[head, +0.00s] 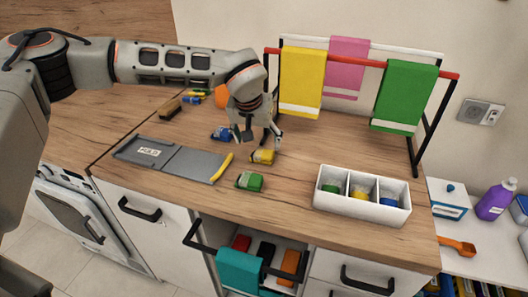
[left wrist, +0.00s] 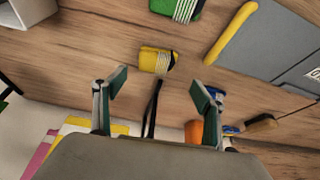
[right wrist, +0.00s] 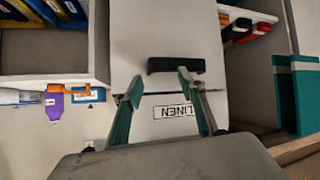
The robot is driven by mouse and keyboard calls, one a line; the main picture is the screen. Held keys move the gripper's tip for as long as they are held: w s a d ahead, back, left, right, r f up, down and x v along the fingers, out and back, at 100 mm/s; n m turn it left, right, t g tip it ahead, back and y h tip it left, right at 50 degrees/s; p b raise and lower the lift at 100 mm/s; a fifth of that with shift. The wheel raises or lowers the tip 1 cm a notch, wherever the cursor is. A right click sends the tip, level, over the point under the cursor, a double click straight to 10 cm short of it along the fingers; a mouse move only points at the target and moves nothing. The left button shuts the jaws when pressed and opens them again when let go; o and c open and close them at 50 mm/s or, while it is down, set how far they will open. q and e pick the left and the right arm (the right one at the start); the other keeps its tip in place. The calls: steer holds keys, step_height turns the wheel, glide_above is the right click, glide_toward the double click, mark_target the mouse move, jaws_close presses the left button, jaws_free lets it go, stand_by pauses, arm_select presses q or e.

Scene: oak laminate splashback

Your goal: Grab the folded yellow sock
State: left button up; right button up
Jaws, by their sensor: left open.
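The folded yellow sock (head: 262,156), with a grey striped band, lies on the wooden counter. It also shows in the left wrist view (left wrist: 154,60), beyond my fingertips and roughly between them across the picture. My left gripper (head: 262,140) is above the counter, close to the sock; its fingers are apart and empty, as the left wrist view (left wrist: 158,87) shows too. My right gripper (right wrist: 158,86) is low in front of a white drawer front labelled LINEN (right wrist: 172,111), fingers apart with nothing between them. Its fingers are not seen in the head view.
A folded green sock (head: 249,181) and a blue one (head: 222,133) lie nearby. A grey folding board (head: 180,162) with a yellow edge is left. A white three-compartment box (head: 360,212) holding green, yellow and blue items is right. A towel rack (head: 422,122) stands behind. A drawer below is open.

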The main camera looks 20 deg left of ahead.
mark_target(262, 153)
arm_select(q)
steer(key=shift+f, duration=0.45)
steer(key=shift+w+f, duration=0.1)
steer(key=shift+f, duration=0.25)
steer(key=x, duration=0.4)
steer(key=shift+d+f+p, duration=0.2)
steer(key=shift+d+p, duration=0.1)
steer(key=shift+d, duration=0.05)
steer(key=shift+w+f, duration=0.15)
steer(key=c, duration=0.9)
steer(key=shift+c, duration=0.5)
arm_select(e)
steer(key=shift+s+r, duration=0.15)
steer(key=shift+r, duration=0.05)
